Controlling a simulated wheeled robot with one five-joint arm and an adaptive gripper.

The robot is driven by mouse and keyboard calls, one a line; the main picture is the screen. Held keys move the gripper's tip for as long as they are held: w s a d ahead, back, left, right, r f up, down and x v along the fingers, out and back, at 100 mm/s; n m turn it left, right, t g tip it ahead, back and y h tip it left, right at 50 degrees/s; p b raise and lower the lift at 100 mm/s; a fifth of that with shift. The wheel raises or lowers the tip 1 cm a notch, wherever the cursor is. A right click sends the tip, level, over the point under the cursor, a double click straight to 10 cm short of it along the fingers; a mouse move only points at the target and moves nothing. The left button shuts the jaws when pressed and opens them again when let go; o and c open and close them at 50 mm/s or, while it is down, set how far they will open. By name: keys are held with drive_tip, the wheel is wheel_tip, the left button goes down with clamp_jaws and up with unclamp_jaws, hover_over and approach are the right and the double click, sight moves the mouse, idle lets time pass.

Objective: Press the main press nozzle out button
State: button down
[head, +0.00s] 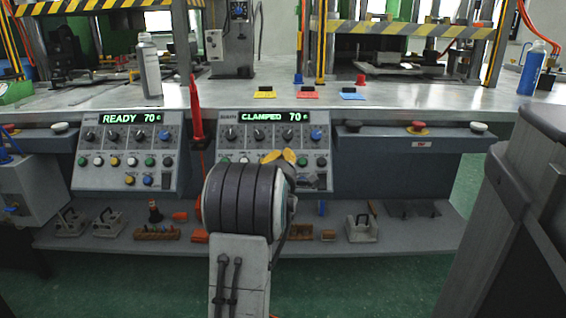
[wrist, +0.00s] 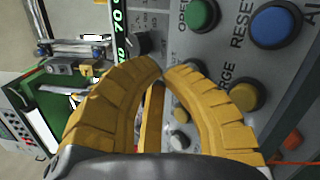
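Two sloped control panels stand below the table edge; the left panel (head: 90,180) reads READY 70 and the right panel (head: 325,147) reads CLAMPED 70. I cannot read which button is nozzle out. My gripper (head: 283,156) is in front of the right panel, with my arm hiding part of its lower rows. In the wrist view my yellow fingers (wrist: 163,66) have their tips together, holding nothing visible. Beyond them are a green OPEN button (wrist: 201,14), a blue RESET button (wrist: 274,27), a yellow button (wrist: 245,95) and a white button (wrist: 179,140). Contact with a button cannot be told.
A red upright rod (head: 196,110) stands between the panels. A lower shelf (head: 400,235) holds metal moulds and small parts. A grey bottle (head: 149,66), a blue bottle (head: 531,68) and coloured cards stand on the table. A red button (head: 417,126) is at right.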

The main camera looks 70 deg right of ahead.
drive_tip(key=shift+w+d+f, duration=0.1)
drive_tip(key=shift+d+f, duration=0.2)
idle(0.9)
drive_tip(key=shift+a+r, duration=0.15)
idle(0.3)
drive_tip(key=shift+a+r, duration=0.4)
drive_tip(key=shift+a, duration=0.1)
drive_tip(key=shift+s+r, duration=0.1)
drive_tip(key=shift+s, duration=0.1)
drive_tip(key=shift+s+a+r, duration=0.3)
drive_tip(key=shift+a+r, duration=0.5)
drive_tip(key=shift+a, duration=0.1)
drive_tip(key=shift+s+a+r, duration=0.25)
drive_tip(key=shift+a+r, duration=0.5)
drive_tip(key=shift+a, duration=0.15)
